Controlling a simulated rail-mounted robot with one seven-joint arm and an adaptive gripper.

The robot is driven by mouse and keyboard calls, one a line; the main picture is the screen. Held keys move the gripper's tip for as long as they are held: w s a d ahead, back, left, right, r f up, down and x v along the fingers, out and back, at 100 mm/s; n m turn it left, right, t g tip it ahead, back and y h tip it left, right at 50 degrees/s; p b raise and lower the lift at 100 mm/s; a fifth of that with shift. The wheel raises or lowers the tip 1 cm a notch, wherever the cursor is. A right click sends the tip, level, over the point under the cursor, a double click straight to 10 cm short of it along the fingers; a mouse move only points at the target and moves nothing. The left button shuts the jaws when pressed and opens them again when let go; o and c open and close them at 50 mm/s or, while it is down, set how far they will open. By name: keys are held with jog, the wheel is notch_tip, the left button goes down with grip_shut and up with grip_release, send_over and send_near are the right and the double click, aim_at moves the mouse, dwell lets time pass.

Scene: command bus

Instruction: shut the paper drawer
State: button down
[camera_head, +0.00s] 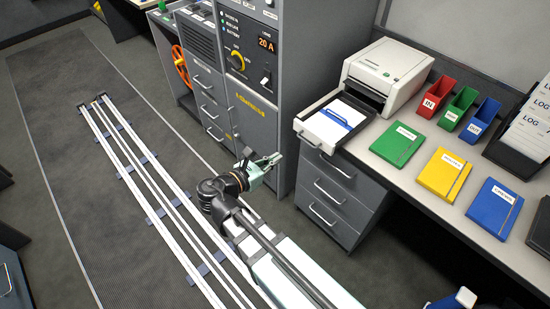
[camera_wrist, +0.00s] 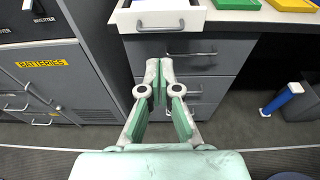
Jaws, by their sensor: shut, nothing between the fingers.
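The paper drawer (camera_head: 333,122) is a white tray pulled out from the front of the white printer (camera_head: 388,75) on the desk. White sheets with a blue mark lie in it. Its white front with a handle shows at the top edge of the wrist view (camera_wrist: 162,20); the rest is cut off there. My gripper (camera_head: 264,164) is shut and empty, left of and apart from the drawer in the head view. In the wrist view my gripper's tips (camera_wrist: 159,68) appear just below the drawer front, over the grey desk drawers.
A grey drawer cabinet (camera_head: 340,190) with handles stands under the desk. Green (camera_head: 398,144), yellow (camera_head: 444,172) and blue (camera_head: 492,208) books lie right of the drawer. A grey control cabinet (camera_head: 250,90) stands left of the desk. Floor before the desk cabinet is clear.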

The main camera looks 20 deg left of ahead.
jog(key=p+x, duration=0.1)
jog(key=x, duration=1)
jog(key=shift+w, duration=0.25)
jog(key=shift+d, duration=0.15)
